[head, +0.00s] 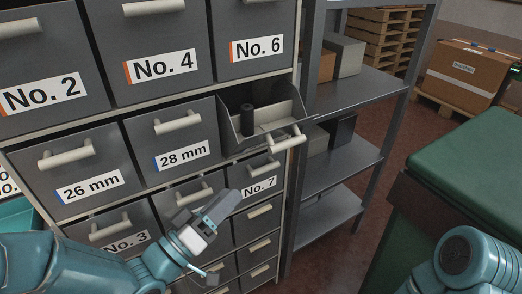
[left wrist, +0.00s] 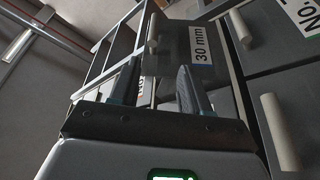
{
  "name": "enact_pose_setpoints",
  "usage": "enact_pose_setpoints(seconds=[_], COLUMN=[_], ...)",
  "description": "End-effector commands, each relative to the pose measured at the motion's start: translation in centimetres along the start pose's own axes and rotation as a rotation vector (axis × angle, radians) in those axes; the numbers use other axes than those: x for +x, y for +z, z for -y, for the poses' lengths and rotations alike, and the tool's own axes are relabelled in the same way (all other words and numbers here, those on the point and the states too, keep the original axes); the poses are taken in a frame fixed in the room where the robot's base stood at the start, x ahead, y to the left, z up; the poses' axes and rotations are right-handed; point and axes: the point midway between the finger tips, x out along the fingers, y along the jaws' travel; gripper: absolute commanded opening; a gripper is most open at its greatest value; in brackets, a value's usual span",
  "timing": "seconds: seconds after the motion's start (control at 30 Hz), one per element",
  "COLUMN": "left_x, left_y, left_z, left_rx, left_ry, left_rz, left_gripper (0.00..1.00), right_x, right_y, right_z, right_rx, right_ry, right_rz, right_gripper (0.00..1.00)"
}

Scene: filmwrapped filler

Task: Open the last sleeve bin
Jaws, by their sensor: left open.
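The sleeve bins are grey fronts with pale handles in a cabinet: the 26 mm bin (head: 80,168) and the 28 mm bin (head: 175,136) are shut. To their right, a bin (head: 270,112) is tilted out and open, with dark pieces inside; its label is hidden in the head view. The left wrist view shows a 30 mm bin front (left wrist: 188,42) with its handle (left wrist: 153,28) beyond the fingers. My left gripper (head: 222,206) is open and empty, below and left of the tilted bin, apart from its handle (head: 287,141). My right gripper is out of view.
Other bins, such as No. 4 (head: 155,50) and No. 7 (head: 255,185), are shut. A grey shelf rack (head: 352,88) stands right of the cabinet, with boxes on it. A green-topped surface (head: 470,165) is at the right. Floor shows between.

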Motion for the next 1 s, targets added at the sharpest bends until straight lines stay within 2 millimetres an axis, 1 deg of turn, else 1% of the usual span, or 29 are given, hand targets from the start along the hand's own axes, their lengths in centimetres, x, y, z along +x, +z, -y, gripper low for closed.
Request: enact_pose_setpoints(seconds=[0.03, 0.1, 0.17, 0.27, 0.37, 0.6, 0.8, 0.9, 1.0], left_x=[-0.1, 0.0, 0.3, 1.4, 3.4, 9.1, 13.4, 14.9, 15.8], left_y=[-0.1, -0.1, -0.1, 0.0, 0.0, -0.3, -0.4, -0.5, -0.5], left_z=[-0.3, -0.7, -0.9, -1.2, -1.4, -1.5, -1.3, -1.2, -1.1], left_rx=[0.016, 0.028, 0.029, 0.028, 0.027, 0.027, 0.027, 0.027, 0.028], left_ry=[0.012, 0.024, 0.029, 0.032, 0.033, 0.031, 0.028, 0.025, 0.024], left_rz=[-0.009, -0.015, -0.015, -0.011, -0.01, -0.012, -0.013, -0.014, -0.014], left_gripper=[0.46, 0.46, 0.46, 0.46, 0.46, 0.46, 0.46, 0.46, 0.46], right_x=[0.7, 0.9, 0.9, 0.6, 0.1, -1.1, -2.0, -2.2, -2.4], right_y=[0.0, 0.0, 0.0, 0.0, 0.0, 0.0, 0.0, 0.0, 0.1], right_z=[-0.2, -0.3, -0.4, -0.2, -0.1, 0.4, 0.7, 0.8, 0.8], right_rx=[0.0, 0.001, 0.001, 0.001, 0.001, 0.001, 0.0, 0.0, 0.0], right_ry=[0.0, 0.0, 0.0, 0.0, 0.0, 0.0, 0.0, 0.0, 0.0], right_rz=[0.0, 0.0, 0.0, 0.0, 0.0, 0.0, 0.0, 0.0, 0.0], right_gripper=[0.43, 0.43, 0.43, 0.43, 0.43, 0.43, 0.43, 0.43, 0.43])
